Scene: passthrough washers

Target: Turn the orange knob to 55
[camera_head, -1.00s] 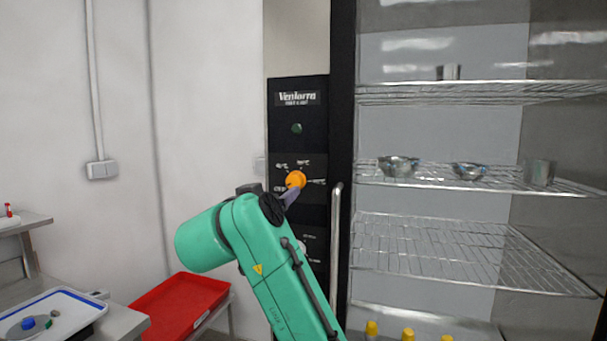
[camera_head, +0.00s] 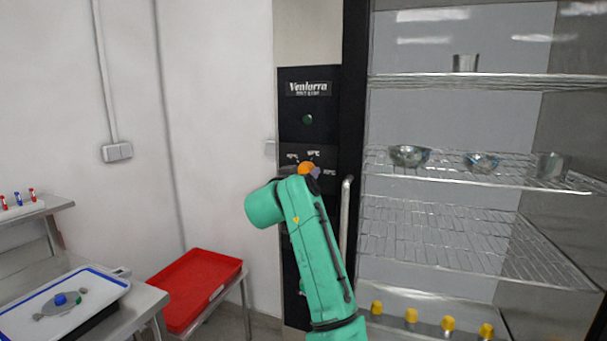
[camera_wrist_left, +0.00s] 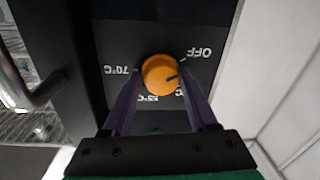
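The orange knob (camera_wrist_left: 160,75) is on a black panel (camera_wrist_left: 160,42). In the left wrist view the panel's labels appear upside down: OFF at upper right, 70°C at left, 55°C below. The knob's dark mark points right, between OFF and a partly hidden °C label. The knob also shows in the head view (camera_head: 306,168), just above my arm. My left gripper (camera_wrist_left: 161,78) has its two purple fingers on either side of the knob, very close to its edges. Whether they press on it is unclear. My right gripper is not in view.
A vertical door handle (camera_head: 345,220) stands just right of my arm. Wire shelves (camera_head: 470,172) with metal bowls are further right. A red tray (camera_head: 195,290) and a side table with a white tray (camera_head: 30,330) stand at lower left.

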